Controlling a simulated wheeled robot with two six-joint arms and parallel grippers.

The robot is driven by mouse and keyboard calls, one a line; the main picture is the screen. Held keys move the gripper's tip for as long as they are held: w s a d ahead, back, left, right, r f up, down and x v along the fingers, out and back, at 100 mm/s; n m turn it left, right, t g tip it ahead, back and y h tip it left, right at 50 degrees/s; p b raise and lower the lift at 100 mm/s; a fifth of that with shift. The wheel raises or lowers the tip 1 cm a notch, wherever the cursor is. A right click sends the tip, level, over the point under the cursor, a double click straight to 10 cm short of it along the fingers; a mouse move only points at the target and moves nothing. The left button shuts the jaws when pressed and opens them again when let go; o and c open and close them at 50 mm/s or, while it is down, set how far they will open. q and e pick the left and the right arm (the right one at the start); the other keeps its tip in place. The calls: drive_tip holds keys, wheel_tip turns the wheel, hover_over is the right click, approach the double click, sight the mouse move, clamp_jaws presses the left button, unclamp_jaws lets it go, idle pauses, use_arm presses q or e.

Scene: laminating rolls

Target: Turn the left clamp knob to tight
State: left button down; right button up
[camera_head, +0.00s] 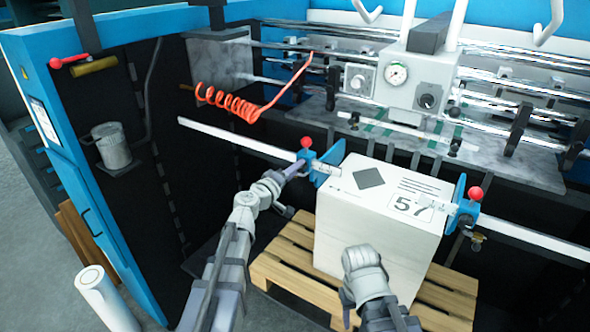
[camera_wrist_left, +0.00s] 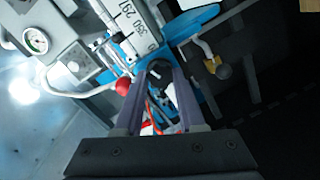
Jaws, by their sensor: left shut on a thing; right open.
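The left clamp (camera_head: 327,165) is a blue clamp on a white ruled bar, with a red ball (camera_head: 306,142) on top. My left gripper (camera_head: 296,170) is at the left side of this clamp. In the left wrist view its fingers (camera_wrist_left: 160,82) are shut on a dark round knob (camera_wrist_left: 160,70), partly hidden between the fingertips. The red ball (camera_wrist_left: 122,86) is just left of the fingers. The knob's tightness cannot be read. My right gripper (camera_head: 362,258) is low in front of the white stack, away from the clamps; its fingers are hard to make out.
The white stack (camera_head: 337,225) marked 57 stands on a wooden pallet (camera_head: 277,265). The right clamp (camera_head: 459,205) is at its right. An orange coiled hose (camera_head: 232,103) hangs behind. A gauge unit (camera_head: 420,78) is above. The blue cabinet side (camera_head: 85,190) bounds the left.

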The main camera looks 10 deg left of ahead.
use_arm(q)
drive_tip(key=shift+s+d+m, duration=0.1)
drive_tip(key=shift+m, duration=1.7)
drive_tip(key=c, duration=0.5)
unclamp_jaws()
drive_tip(key=v, duration=0.7)
drive_tip(key=shift+s+p, duration=0.35)
